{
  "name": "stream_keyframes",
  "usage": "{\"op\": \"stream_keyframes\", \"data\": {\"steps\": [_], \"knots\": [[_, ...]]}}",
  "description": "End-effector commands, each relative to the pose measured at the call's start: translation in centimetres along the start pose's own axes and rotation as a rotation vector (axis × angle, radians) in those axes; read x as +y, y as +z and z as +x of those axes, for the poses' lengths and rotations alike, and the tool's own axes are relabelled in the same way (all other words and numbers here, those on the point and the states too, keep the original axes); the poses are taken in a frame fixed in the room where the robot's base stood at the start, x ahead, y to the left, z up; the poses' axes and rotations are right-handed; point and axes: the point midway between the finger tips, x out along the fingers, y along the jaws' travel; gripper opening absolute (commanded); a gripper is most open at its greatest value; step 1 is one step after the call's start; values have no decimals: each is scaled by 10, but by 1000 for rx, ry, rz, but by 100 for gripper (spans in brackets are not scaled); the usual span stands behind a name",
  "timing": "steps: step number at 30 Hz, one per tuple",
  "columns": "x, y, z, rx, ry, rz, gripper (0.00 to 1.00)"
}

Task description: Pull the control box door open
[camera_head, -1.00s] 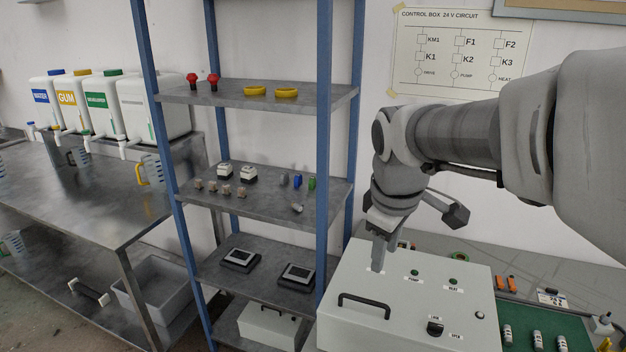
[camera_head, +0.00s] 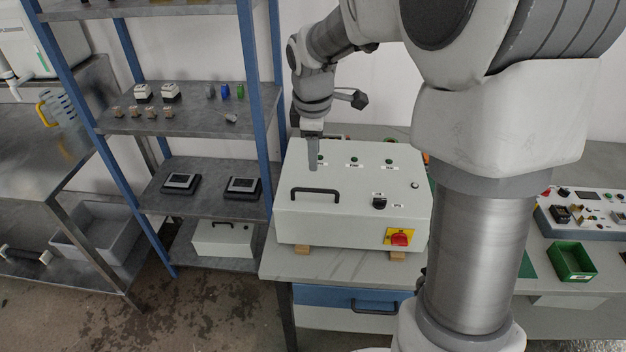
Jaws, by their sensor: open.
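The control box (camera_head: 302,222) is a pale grey box on wooden blocks on the bench. Its door (camera_head: 345,185) is the top face and looks shut. The door carries a black bar handle (camera_head: 314,191) at its front left, a black switch (camera_head: 379,203) and small green lamps near the back. A red and yellow main switch (camera_head: 400,237) is on the front side. My gripper (camera_head: 313,168) points down over the back left part of the door, behind the handle and apart from it. It holds nothing that I can see; its fingers overlap in this view.
A blue-post shelf rack (camera_head: 270,115) stands close to the left of the box. A bench (camera_head: 275,268) carries the box. A green bin (camera_head: 571,262) and a panel with parts (camera_head: 590,214) are at the right. My arm hides part of the bench.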

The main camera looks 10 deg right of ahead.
Motion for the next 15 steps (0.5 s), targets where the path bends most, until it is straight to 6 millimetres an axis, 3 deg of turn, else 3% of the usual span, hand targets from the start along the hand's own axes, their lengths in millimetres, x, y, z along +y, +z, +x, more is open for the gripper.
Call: {"op": "stream_keyframes", "data": {"steps": [9,15], "knots": [[-1,0,71,-2,-5,0,45],[0,0,102,-1,-2,0,45]]}}
